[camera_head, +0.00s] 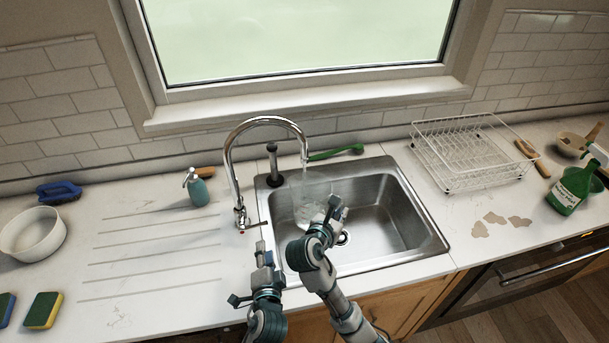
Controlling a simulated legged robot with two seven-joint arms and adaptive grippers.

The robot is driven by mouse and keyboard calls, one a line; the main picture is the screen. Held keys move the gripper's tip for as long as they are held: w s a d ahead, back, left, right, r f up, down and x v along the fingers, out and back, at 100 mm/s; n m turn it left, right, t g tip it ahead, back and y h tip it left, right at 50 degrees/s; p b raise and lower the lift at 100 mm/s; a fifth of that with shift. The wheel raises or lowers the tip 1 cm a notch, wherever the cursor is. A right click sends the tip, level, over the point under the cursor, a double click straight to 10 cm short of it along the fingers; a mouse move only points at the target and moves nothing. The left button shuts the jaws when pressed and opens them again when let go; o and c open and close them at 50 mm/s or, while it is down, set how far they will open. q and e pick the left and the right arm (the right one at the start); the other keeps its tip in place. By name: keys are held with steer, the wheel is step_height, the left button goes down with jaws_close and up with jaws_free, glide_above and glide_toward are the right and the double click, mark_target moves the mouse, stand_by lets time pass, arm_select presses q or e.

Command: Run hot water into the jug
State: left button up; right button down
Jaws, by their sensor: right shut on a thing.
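A chrome tap (232,165) arches over the steel sink (390,215), its spout end above the left part of the basin. A faint, clear stream seems to fall from it. A pale, see-through jug (309,211) is in the basin below the spout; its outline is hard to make out. My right gripper (334,209) is shut on the jug at its right side. The tap's small lever (254,224) sticks out to the right at the base. My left gripper (262,252) is just in front of the lever; contact and finger opening are unclear.
A dark-topped upright tool (272,165) and a green brush (335,153) are behind the sink. A teal soap bottle (197,190) stands left of the tap. A wire dish rack (470,155) is at right. The ridged drainboard (150,250) is clear.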

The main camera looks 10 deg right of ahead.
arm_select(q)
steer(key=c, duration=0.6)
steer(key=shift+d+f+m, duration=0.1)
steer(key=shift+m, duration=0.5)
jaws_close()
steer(key=m, duration=0.4)
steer(key=f+m, duration=0.1)
steer(key=m, duration=0.2)
steer(key=shift+d, duration=0.35)
steer(key=m, duration=0.5)
steer(key=shift+d+f, duration=0.15)
steer(key=shift+f, duration=0.1)
steer(key=m, duration=0.3)
steer(key=shift+d+f+m, duration=0.15)
steer(key=shift+f+m, duration=0.05)
steer(key=shift+m, duration=0.2)
steer(key=shift+w+t, duration=0.15)
steer(key=shift+t, duration=0.15)
steer(key=w, duration=0.3)
steer(key=w+f, duration=0.1)
steer(key=w, duration=0.5)
steer(key=shift+w+d+f, duration=0.15)
steer(key=shift+w+d, duration=0.05)
steer(key=shift+d, duration=0.1)
arm_select(e)
steer(key=shift+s, duration=1.1)
